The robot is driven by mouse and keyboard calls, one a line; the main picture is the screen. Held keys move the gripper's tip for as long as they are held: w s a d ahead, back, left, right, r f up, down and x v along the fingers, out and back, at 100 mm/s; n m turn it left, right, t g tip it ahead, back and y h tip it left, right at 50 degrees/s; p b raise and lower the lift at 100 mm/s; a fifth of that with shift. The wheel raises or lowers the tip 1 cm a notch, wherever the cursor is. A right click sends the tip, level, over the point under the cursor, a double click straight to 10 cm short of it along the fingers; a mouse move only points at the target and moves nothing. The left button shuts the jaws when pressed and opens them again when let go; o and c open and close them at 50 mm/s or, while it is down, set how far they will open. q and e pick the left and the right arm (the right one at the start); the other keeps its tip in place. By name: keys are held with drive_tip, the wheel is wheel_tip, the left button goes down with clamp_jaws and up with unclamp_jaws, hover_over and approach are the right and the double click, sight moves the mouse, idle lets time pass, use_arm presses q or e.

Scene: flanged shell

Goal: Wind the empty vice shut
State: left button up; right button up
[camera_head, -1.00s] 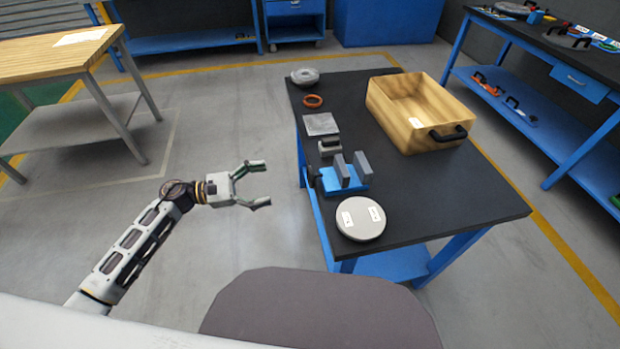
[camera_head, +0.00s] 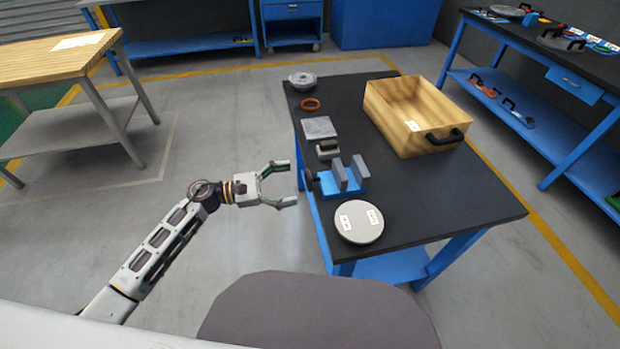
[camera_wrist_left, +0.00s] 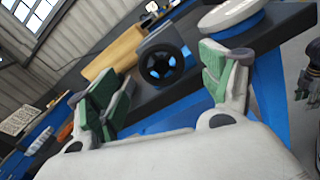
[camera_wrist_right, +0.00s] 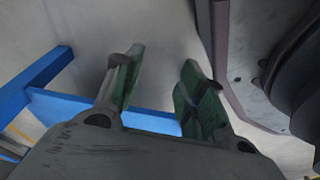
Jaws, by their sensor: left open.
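The vice has a blue base (camera_head: 342,187) and two upright grey jaws (camera_head: 341,175), with a clear gap between them. It stands near the left edge of the black bench. Its dark round handwheel (camera_head: 309,179) faces left; in the left wrist view the handwheel (camera_wrist_left: 162,65) shows between and beyond the fingers. My left gripper (camera_head: 290,183) is open and empty, just left of the handwheel and apart from it. Its green-padded fingers (camera_wrist_left: 165,92) frame the wheel. My right gripper (camera_wrist_right: 160,85) is open and empty, in the right wrist view only, away from the vice.
On the black bench (camera_head: 440,195) are a grey flanged disc (camera_head: 301,80), an orange ring (camera_head: 310,105), a grey plate (camera_head: 319,128), a small grey block (camera_head: 328,149), a round lid with two labels (camera_head: 359,221) and a wooden box (camera_head: 395,120).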

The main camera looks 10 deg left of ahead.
sight(306, 180)
use_arm(q)
drive_tip(key=x, duration=0.5)
drive_tip(key=shift+w+d, duration=0.1)
drive_tip(key=shift+d, duration=0.05)
drive_tip(key=shift+w+d, duration=0.1)
drive_tip(key=shift+d, duration=0.5)
use_arm(e)
drive_tip(key=shift+s+d+f, duration=0.35)
drive_tip(key=shift+d+f, duration=0.25)
drive_tip(key=shift+d, duration=0.2)
use_arm(q)
drive_tip(key=c, duration=1)
drive_tip(key=shift+c, duration=0.2)
use_arm(e)
drive_tip(key=shift+a, duration=0.65)
drive_tip(key=shift+d, duration=0.15)
